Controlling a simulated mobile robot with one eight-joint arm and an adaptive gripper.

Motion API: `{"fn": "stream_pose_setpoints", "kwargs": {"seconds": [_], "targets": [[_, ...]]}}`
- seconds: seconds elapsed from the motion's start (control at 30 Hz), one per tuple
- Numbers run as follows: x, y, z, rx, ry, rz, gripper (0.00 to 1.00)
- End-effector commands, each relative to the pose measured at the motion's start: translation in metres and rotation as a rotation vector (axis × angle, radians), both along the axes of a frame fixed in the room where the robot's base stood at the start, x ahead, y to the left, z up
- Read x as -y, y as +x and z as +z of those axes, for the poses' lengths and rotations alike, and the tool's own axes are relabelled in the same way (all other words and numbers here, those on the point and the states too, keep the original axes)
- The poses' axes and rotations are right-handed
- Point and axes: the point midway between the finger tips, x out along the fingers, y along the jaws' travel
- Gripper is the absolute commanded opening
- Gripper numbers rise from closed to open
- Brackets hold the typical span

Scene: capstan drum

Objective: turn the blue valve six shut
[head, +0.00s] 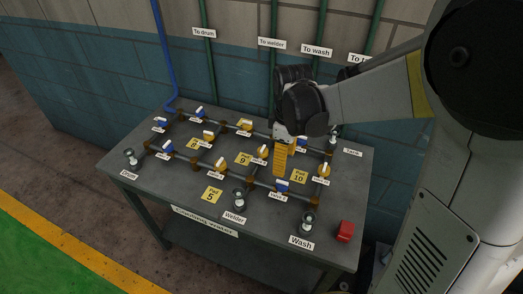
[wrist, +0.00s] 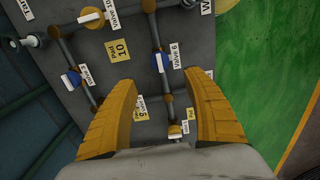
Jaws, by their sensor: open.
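My gripper (head: 280,173) points down above the pipes, just behind the valve in the head view. In the wrist view, the gripper (wrist: 159,78) has its two orange fingers wide apart and nothing between them. The valve shows between and just past the fingertips. I cannot tell whether the fingers are at its height.
A yellow valve (head: 323,170) stands to the right, and another yellow valve (head: 262,152) behind left. Grey pipes with brown joints cross the table (head: 170,203).

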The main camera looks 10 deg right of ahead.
Motion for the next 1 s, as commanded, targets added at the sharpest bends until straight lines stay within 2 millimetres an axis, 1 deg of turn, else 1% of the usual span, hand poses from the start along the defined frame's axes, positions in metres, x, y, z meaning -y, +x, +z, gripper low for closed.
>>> {"fn": "stream_pose_setpoints", "kwargs": {"seconds": [0.17,0.4,0.5,0.6,0.77,1.0], "targets": [[0.000,0.001,-0.019,-0.010,0.000,0.015,0.59],[0.000,0.001,-0.067,-0.009,0.000,0.013,0.59],[0.000,0.001,-0.086,-0.008,-0.001,0.012,0.59],[0.000,0.002,-0.099,-0.008,-0.001,0.012,0.59],[0.000,0.001,-0.109,-0.008,-0.001,0.012,0.59],[0.000,0.001,-0.110,-0.007,0.000,0.011,0.59]]}}
